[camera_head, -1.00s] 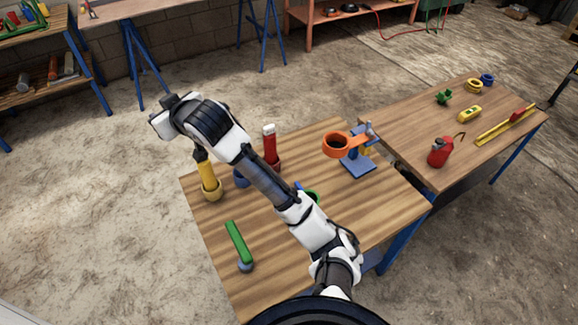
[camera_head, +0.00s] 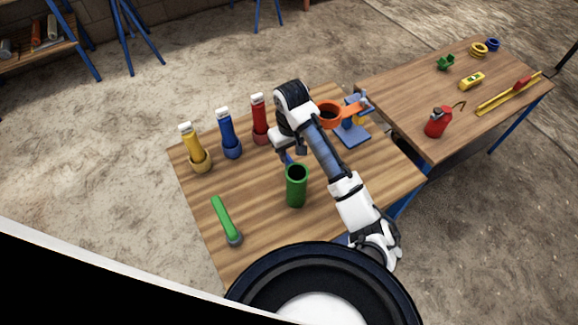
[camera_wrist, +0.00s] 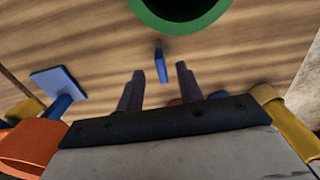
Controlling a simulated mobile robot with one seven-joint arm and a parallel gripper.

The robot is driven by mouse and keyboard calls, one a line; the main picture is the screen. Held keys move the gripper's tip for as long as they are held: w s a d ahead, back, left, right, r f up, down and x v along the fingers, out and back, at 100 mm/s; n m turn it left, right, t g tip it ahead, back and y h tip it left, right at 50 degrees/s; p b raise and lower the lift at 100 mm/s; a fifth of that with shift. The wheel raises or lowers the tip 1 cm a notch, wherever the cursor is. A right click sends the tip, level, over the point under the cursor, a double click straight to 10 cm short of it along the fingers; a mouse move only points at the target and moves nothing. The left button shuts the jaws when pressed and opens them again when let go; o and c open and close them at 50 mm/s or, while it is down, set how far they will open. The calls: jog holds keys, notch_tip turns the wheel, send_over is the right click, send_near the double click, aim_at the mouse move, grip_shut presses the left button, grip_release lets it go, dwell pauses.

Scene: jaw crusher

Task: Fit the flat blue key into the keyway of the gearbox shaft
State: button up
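The flat blue key (camera_wrist: 161,66) shows in the wrist view as a small narrow blue slab near the green tube (camera_wrist: 180,12). My gripper (camera_wrist: 157,78) is open, its two dark fingers apart, with the key seen between and beyond their tips. I cannot tell how far it is from the key. In the head view my gripper (camera_head: 284,149) is low over the table behind the green tube (camera_head: 297,187), with a small blue bit, likely the key (camera_head: 288,159), beside it. I cannot pick out the shaft's keyway in either view.
A blue stand (camera_head: 352,135) with an orange ring (camera_head: 329,116) is right of my gripper. Yellow (camera_head: 195,148), blue (camera_head: 228,135) and red (camera_head: 260,121) bottles in cups stand left. A green-handled tool (camera_head: 226,220) lies front left. A second table (camera_head: 440,92) is at right.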

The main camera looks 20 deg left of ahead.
jog(key=f+b, duration=0.1)
jog(key=f, duration=0.1)
jog(key=f+b, duration=0.1)
jog(key=f, duration=0.1)
jog(key=f+b, duration=0.1)
jog(key=f, duration=0.1)
jog(key=shift+w+a+f, duration=0.25)
jog(key=shift+w+a, duration=0.05)
jog(key=shift+a, duration=0.05)
grip_shut()
